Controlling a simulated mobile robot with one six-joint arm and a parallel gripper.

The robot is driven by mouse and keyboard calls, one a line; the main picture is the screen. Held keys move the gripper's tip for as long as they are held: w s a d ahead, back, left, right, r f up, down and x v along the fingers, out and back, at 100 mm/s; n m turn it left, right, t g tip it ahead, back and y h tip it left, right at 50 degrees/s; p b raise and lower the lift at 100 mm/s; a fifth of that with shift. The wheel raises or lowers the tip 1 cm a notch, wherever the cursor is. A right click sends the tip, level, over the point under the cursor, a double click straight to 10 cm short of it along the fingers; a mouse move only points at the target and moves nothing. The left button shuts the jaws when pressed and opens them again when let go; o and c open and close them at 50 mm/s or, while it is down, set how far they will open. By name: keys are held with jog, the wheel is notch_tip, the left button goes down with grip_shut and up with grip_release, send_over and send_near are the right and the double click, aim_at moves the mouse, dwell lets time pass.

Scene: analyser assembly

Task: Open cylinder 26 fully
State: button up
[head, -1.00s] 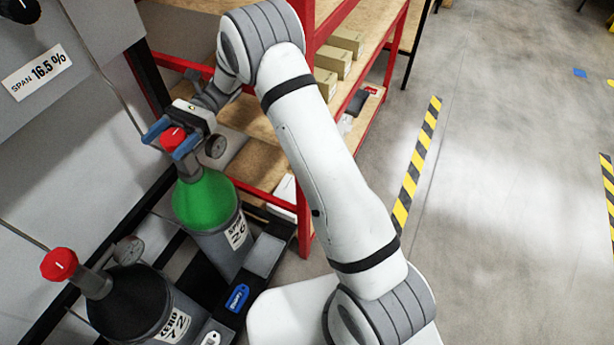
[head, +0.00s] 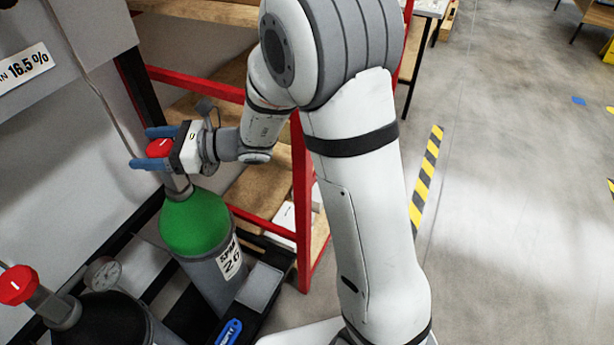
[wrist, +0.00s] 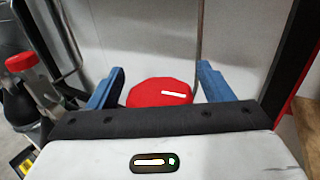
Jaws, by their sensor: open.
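Cylinder 26 (head: 216,262) is grey with a green shoulder and a "SPAN 26" label, and stands upright at the centre left of the head view. Its red valve knob (head: 160,148) has a white mark on top. My gripper (head: 148,149) is open, with one blue finger on each side of the knob. In the wrist view the knob (wrist: 160,93) sits between the two blue fingers, with a gap showing on both sides. The mark there runs nearly left to right. Part of the valve neck is hidden behind my gripper.
A second, dark cylinder (head: 112,318) with a red knob (head: 17,284) and a gauge (head: 102,272) stands at lower left. A red-framed shelf (head: 303,190) stands close to the right of cylinder 26. A grey panel wall is behind. Open floor lies farther right.

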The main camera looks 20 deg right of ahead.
jog(key=m+t+h, duration=0.1)
jog(key=t, duration=0.1)
jog(key=m+t, duration=0.2)
jog(key=shift+w+t+h, duration=0.1)
jog(key=shift+t+h, duration=0.2)
jog(key=shift+h, duration=0.1)
jog(key=v, duration=0.8)
jog(key=s+d+r+n+g+h+p, duration=0.2)
jog(key=s+n+g+p, duration=0.15)
jog(key=s+n, duration=0.35)
jog(key=s+d+r+n+g+h+p, duration=0.2)
jog(key=s+n+g, duration=0.3)
jog(key=s+n, duration=0.1)
jog(key=s+d+r+n+h+p, duration=0.1)
jog(key=d+n+h, duration=0.3)
jog(key=d, duration=0.4)
jog(key=s+d+n+t+h+p, duration=0.1)
jog(key=s+d+n+h+p, duration=0.1)
jog(key=d, duration=0.5)
jog(key=n+h+p, duration=0.1)
jog(key=n+h, duration=0.1)
jog(key=h, duration=0.1)
jog(key=shift+s+d+r+n, duration=0.2)
jog(key=shift+d+r+n, duration=0.1)
jog(key=shift+d+r, duration=0.1)
jog(key=shift+t, duration=0.25)
